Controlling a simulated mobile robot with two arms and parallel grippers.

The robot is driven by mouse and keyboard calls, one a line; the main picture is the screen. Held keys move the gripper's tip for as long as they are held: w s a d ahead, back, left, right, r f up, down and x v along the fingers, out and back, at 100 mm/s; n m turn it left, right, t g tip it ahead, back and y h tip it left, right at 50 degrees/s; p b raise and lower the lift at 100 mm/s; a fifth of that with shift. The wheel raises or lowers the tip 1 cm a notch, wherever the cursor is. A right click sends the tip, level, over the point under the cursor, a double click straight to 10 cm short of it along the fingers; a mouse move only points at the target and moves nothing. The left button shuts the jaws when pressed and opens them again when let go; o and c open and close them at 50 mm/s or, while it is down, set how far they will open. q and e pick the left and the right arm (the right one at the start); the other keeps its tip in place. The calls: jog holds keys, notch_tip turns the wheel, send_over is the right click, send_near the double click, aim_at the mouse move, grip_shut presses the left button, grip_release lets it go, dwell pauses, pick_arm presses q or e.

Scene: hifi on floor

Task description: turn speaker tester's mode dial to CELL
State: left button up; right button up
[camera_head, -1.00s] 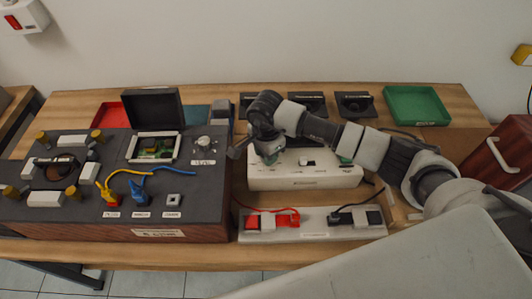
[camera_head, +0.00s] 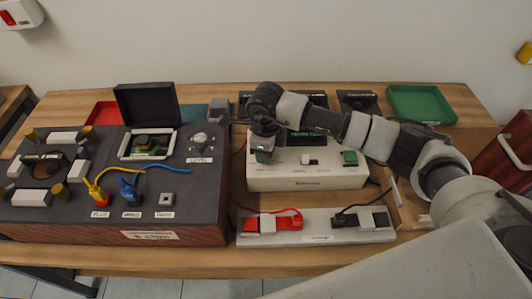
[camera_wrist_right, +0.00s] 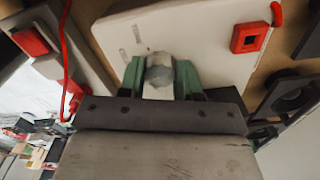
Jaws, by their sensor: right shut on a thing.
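The white box (camera_head: 308,180) at the middle of the bench looks like the speaker tester; its front label is too small to read. My right gripper (camera_head: 263,157) is over its left part, pointing down. In the right wrist view the gripper's green fingers (camera_wrist_right: 160,82) are shut on a grey-white knob (camera_wrist_right: 159,68), apparently the mode dial. Faint marks (camera_wrist_right: 130,45) show on the panel beside the knob, but I cannot read them or the dial's setting. In the head view the gripper hides the knob. My left gripper is not in view.
A dark console (camera_head: 100,215) with plugs and a knob (camera_head: 199,142) stands left. A pale strip (camera_head: 318,238) with red and black clips lies in front of the box. Black stands (camera_head: 357,101) and a green tray (camera_head: 420,103) are behind. A red socket (camera_wrist_right: 249,38) is near the gripper.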

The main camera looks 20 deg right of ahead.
jog(key=m+b, duration=0.1)
jog(key=m, duration=0.2)
jog(key=shift+m, duration=1.5)
jog(key=o, duration=0.9)
jog(key=shift+r+b, duration=0.1)
jog(key=shift+b, duration=0.2)
notch_tip(320, 180, up, 11)
jog(key=shift+f+b, duration=0.15)
jog(key=shift+b, duration=0.4)
jog(key=shift+f, duration=0.1)
